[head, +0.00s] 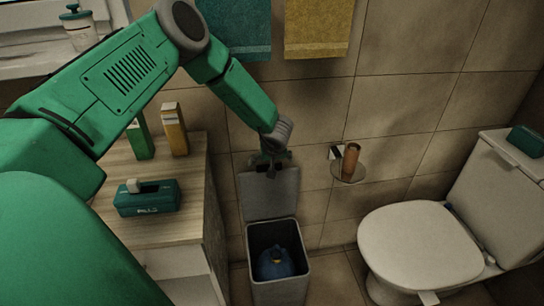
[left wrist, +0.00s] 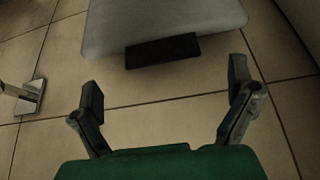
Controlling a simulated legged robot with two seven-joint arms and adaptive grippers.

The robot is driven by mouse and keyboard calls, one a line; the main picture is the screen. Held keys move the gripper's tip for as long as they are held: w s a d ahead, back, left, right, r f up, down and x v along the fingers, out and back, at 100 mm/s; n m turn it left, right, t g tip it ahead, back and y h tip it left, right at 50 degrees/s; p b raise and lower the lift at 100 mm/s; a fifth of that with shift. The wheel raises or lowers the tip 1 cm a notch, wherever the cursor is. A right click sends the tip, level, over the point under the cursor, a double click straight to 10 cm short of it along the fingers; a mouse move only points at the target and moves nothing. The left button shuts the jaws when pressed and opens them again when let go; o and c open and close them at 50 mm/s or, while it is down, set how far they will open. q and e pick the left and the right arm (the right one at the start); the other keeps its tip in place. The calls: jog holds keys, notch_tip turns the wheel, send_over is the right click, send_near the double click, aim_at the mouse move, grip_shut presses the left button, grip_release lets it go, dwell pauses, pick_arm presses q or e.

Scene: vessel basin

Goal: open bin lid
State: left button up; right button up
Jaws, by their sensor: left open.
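The grey bin (head: 280,288) stands on the floor between the wooden cabinet and the toilet. Its lid (head: 270,194) is raised, standing close to upright at the bin's back edge by the wall. A dark blue bag (head: 275,263) shows inside the bin. My left gripper (head: 270,163) is above the lid's top edge in the head view; contact cannot be told there. In the left wrist view my left gripper (left wrist: 165,95) has its fingers wide apart with nothing between them. A grey panel with a dark tab, seemingly the lid (left wrist: 160,25), lies beyond the fingers. My right gripper is not in view.
A wooden cabinet (head: 190,222) at the left holds a green tissue box (head: 147,200) and two upright cartons. A roll holder (head: 349,172) is on the wall right of the lid. The white toilet (head: 420,245) is further right. Towels hang above.

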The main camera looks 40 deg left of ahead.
pick_arm(q)
jog(key=v, duration=0.5)
jog(key=shift+s+d+r, duration=0.1)
jog(key=shift+s+r, duration=0.1)
jog(key=shift+r, duration=0.15)
jog(key=shift+f, duration=0.1)
